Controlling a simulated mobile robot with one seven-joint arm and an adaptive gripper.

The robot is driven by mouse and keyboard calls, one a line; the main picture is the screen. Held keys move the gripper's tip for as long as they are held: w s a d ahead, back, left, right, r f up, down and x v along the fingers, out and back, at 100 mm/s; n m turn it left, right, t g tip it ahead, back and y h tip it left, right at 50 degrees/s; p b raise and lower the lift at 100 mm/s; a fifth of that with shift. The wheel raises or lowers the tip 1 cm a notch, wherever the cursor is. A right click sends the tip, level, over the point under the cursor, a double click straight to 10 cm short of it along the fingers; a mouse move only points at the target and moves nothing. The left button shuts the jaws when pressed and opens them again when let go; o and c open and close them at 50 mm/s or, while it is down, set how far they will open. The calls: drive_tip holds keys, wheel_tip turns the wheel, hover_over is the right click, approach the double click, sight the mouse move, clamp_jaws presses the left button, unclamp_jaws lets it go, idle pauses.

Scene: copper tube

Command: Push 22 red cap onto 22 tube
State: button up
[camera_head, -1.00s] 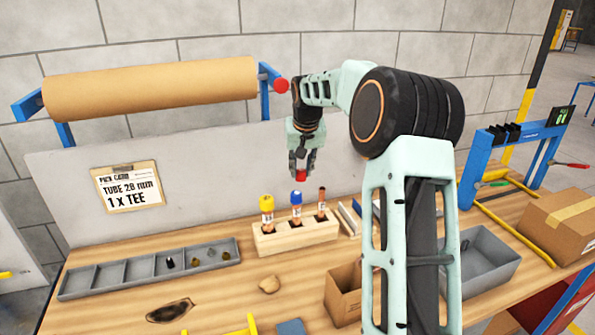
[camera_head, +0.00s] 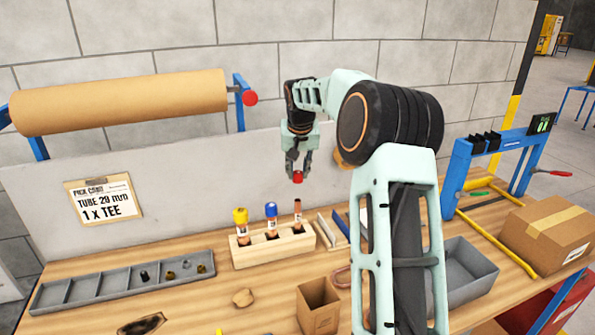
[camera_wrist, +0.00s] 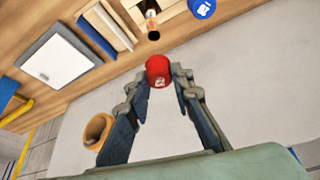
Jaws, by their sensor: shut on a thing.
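My gripper (camera_head: 298,171) is shut on a small red cap (camera_head: 298,178), which hangs at the fingertips. In the wrist view the red cap (camera_wrist: 158,70) sits between both fingers and shows a white mark. An uncapped copper tube (camera_head: 297,211) with a white label stands upright at the right end of a wooden block (camera_head: 283,249). In the head view the cap appears directly above this tube, with a gap between them. In the wrist view the tube's dark open end (camera_wrist: 154,35) lies just beyond the cap, apart from it.
A blue-capped tube (camera_head: 271,210) and a yellow-capped tube (camera_head: 240,218) stand in the same block, left of the copper tube. A grey compartment tray (camera_head: 90,287) lies at left. An open cardboard box (camera_head: 318,304) and grey bin (camera_head: 467,270) stand at right.

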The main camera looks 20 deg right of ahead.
drive_tip(key=b, duration=0.4)
hover_over(298, 200)
drive_tip(key=shift+s+a+f, duration=0.1)
drive_tip(key=shift+s+f, duration=0.05)
drive_tip(key=shift+f, duration=1.3)
drive_tip(key=shift+s+f, duration=0.1)
drive_tip(key=shift+f, duration=1.35)
drive_tip(key=shift+f+b, duration=1.15)
drive_tip(key=shift+f, duration=0.7)
drive_tip(key=o, duration=0.8)
drive_tip(key=v, duration=1.2)
drive_tip(key=shift+s, duration=0.1)
